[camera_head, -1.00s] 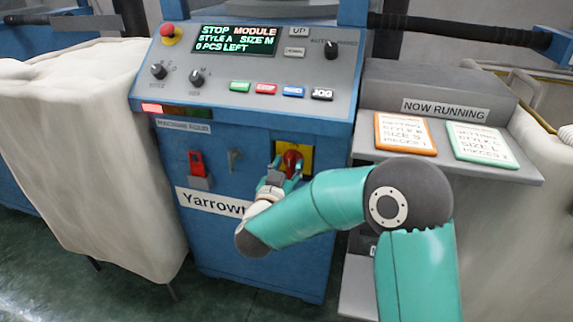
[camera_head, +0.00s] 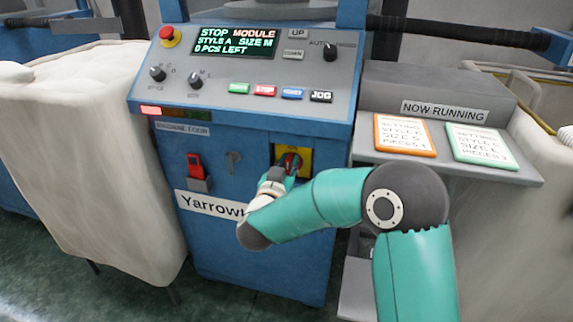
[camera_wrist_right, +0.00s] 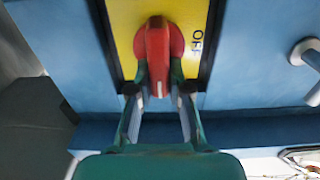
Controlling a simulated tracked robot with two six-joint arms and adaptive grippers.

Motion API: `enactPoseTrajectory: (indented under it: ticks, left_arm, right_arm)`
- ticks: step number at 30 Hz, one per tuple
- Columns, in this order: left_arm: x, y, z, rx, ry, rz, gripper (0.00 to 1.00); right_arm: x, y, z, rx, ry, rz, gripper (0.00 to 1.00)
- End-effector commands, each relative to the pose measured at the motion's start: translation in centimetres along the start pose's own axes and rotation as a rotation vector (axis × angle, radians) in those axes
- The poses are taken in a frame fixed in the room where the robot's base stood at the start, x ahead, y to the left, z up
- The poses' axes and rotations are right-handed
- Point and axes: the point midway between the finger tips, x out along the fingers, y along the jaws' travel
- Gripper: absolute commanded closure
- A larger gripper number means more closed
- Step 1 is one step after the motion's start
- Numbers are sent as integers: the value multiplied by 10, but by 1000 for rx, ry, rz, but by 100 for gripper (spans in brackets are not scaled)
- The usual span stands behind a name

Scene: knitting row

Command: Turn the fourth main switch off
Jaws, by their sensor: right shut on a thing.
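The main switch in view is a red rotary handle (camera_head: 291,160) on a yellow plate (camera_head: 307,158) in the front of the blue machine. My right gripper (camera_head: 289,171) is at this handle, shut on it. In the right wrist view the fingertips (camera_wrist_right: 159,84) sit on both sides of the red handle (camera_wrist_right: 157,45). The OFF mark (camera_wrist_right: 196,40) shows on the yellow plate beside the handle, sideways in the picture. The wrist hides part of the area below the switch in the head view. My left gripper is out of view.
The sloping control panel (camera_head: 215,99) with knobs and buttons is above. A shelf with two cards (camera_head: 404,136) stands at the right, a cream fabric bin (camera_head: 90,160) at the left.

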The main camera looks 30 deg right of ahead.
Motion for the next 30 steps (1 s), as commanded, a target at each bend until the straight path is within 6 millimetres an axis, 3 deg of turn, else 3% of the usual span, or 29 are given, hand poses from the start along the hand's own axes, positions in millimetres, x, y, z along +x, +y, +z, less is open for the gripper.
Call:
enactPoseTrajectory:
  ticks: [14,30]
  left_arm:
    - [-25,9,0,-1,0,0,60]
    - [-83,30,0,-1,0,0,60]
  right_arm:
    - [4,-3,-4,-150,-1,-12,100]
    - [5,-11,-1,-634,2,-10,100]
